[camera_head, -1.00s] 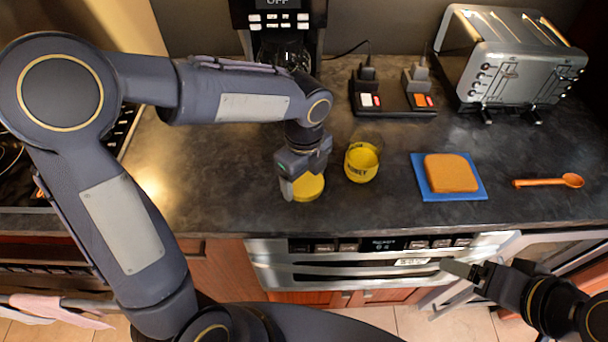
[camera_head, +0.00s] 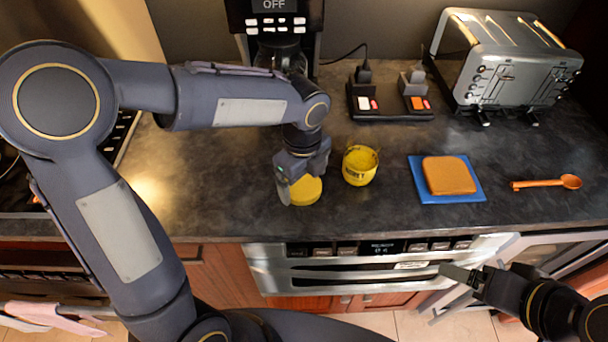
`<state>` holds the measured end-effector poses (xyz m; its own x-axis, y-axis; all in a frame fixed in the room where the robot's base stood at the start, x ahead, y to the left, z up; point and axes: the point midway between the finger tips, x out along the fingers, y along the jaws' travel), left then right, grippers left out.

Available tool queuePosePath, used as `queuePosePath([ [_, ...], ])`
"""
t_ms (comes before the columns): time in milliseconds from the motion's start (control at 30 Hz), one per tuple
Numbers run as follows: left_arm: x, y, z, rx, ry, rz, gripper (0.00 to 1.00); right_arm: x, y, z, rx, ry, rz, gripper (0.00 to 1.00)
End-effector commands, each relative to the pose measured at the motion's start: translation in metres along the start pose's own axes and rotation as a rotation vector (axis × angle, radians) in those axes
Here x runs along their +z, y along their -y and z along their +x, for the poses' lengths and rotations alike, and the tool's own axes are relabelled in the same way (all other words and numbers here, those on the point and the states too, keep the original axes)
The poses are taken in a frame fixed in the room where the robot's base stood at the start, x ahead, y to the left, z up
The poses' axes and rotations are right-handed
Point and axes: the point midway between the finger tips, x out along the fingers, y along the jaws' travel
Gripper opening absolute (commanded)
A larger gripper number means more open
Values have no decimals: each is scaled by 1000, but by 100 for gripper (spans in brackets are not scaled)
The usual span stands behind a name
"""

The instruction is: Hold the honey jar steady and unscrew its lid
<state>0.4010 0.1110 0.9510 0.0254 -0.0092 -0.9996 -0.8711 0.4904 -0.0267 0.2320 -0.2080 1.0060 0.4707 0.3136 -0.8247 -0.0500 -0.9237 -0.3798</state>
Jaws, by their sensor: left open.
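The honey jar (camera_head: 360,168) is a small yellow jar with dark lettering and a clear rim. It stands upright on the dark counter, and its top looks uncovered. A round yellow lid (camera_head: 307,191) lies on the counter to the left of the jar, apart from it. My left gripper (camera_head: 297,180) is open, low over the left side of the lid. One finger hides part of the lid, and I cannot tell whether it touches. My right gripper (camera_head: 462,275) is at the lower right, in front of the counter and away from the jar. Its jaw gap is not clear.
A blue board (camera_head: 421,190) with a bread slice (camera_head: 447,175) and an orange spoon (camera_head: 546,183) lie right of the jar. A switched power strip (camera_head: 390,115), a toaster (camera_head: 510,60) and a coffee maker (camera_head: 275,25) stand behind. Counter between jar and board is clear.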

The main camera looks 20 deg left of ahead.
Motion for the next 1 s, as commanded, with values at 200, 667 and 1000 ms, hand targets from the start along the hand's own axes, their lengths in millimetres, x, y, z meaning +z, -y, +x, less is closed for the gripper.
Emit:
queuePosePath([
  [200,-1,-9,-5,39,-8,-6,97,-2,2,-4,0,0,0,82],
  [667,-2,-3,-106,28,-5,3,97,-6,5,-11,0,0,0,82],
  [1000,-1,-5,-123,27,-6,-9,97,-6,5,-12,0,0,0,82],
])
